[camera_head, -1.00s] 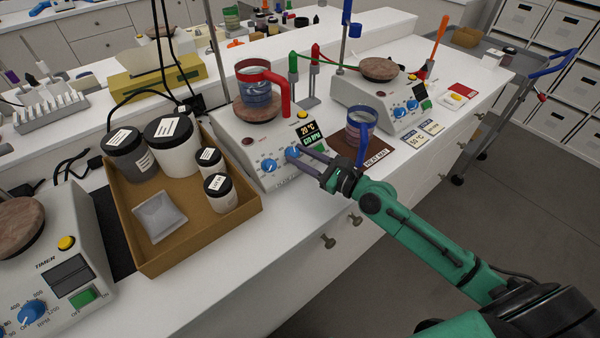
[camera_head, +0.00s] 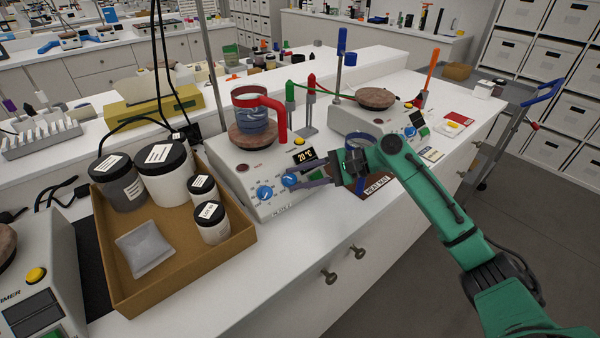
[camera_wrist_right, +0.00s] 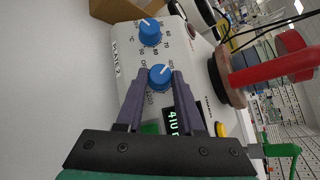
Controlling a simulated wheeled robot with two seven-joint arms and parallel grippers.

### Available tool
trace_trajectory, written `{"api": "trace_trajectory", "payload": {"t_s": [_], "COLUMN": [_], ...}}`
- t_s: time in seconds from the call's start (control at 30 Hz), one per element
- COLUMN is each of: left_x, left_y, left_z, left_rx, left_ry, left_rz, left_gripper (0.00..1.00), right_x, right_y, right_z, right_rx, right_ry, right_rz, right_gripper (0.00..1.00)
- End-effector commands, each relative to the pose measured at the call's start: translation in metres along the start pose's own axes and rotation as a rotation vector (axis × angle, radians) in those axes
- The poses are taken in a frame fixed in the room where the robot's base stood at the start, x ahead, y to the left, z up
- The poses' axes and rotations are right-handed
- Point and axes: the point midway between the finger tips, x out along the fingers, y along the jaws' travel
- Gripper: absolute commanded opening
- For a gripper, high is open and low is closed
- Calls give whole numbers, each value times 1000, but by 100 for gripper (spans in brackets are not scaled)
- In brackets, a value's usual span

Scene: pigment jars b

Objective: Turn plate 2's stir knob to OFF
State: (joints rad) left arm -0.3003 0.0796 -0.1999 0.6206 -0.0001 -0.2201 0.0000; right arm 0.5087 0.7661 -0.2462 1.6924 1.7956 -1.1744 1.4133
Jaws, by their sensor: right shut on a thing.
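Plate 2 (camera_head: 225,158) is a white hotplate with two blue front knobs; its "PLATE 2" label shows in the wrist view. The stir knob (camera_wrist_right: 160,78) is the one nearer the display; it also shows in the head view (camera_head: 289,179). My right gripper (camera_wrist_right: 160,74) is shut on it, one dark finger on each side. The knob's white mark points to the upper right in the wrist view. The other blue knob (camera_head: 265,193) stands free beside it. My left gripper is not in view.
A red-handled mug (camera_head: 254,112) stands on plate 2's top. A cardboard tray (camera_head: 185,285) with jars is close on the left. A blue-handled mug (camera_head: 360,148) and the heat mat (camera_head: 378,184) lie right, partly behind my right arm.

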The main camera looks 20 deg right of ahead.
Motion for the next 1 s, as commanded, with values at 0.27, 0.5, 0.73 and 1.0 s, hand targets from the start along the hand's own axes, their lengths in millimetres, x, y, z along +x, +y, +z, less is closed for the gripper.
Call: {"api": "trace_trajectory", "payload": {"t_s": [0.27,0.5,0.73,1.0], "left_x": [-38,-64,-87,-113], "left_y": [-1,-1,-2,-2], "left_z": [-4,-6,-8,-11], "left_rx": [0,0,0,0], "left_ry": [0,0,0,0], "left_rz": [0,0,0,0], "left_gripper": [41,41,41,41], "right_x": [-2,0,2,4], "right_y": [-10,-13,-15,-17], "right_z": [5,6,7,9], "right_rx": [-187,-349,-505,-687], "right_ry": [0,-1,-1,0], "right_rz": [185,345,500,680], "right_gripper": [0,0,0,0]}}
